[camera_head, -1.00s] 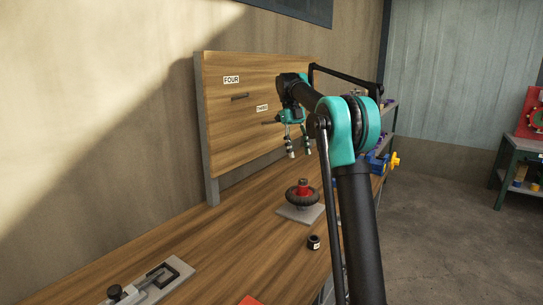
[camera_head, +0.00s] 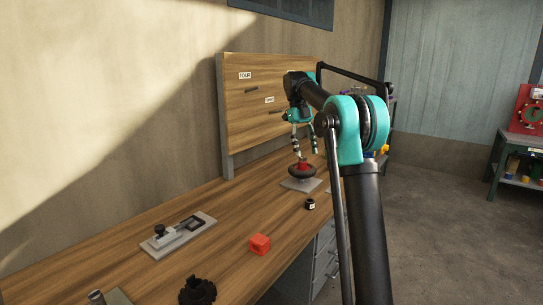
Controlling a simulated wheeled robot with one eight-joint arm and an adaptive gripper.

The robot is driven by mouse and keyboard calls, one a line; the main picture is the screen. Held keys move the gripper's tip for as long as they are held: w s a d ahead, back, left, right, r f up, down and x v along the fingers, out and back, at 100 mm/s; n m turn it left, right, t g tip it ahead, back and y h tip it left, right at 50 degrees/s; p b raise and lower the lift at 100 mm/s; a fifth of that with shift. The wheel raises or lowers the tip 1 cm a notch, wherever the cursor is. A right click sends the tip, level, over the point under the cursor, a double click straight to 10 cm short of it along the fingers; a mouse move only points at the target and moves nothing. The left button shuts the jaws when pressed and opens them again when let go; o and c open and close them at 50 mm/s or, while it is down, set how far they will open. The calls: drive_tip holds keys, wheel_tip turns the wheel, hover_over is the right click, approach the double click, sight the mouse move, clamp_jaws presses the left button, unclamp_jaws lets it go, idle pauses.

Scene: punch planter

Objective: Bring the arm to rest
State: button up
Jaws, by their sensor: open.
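My gripper (camera_head: 305,151) hangs at the end of my teal and black arm, fingers pointing down. It is open, with nothing seen between its fingers. In the picture it stands just above the red and black round part (camera_head: 302,169) on its grey plate (camera_head: 301,185). I cannot tell how far apart in depth they are. My arm hides part of the bench's right end.
The wooden bench (camera_head: 150,233) carries a grey clamp fixture (camera_head: 180,235), a red cube (camera_head: 260,244), a small black cylinder (camera_head: 310,204) and a black gear-like part (camera_head: 197,290). A labelled wooden board (camera_head: 260,120) stands behind. Open floor (camera_head: 440,220) lies to the right.

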drive_tip(key=s+d+f+n+t+y, duration=0.1)
drive_tip(key=s+d+f+n+t, duration=0.2)
drive_tip(key=s+f+n, duration=1.2)
drive_tip(key=s+d+f+n+t+y, duration=0.1)
drive_tip(key=s+d+f+n+t, duration=0.2)
drive_tip(key=s+f+n, duration=1.2)
drive_tip(key=s+t, duration=0.2)
drive_tip(key=s, duration=0.4)
drive_tip(key=shift+d+f+n, duration=0.2)
drive_tip(key=shift+n, duration=0.1)
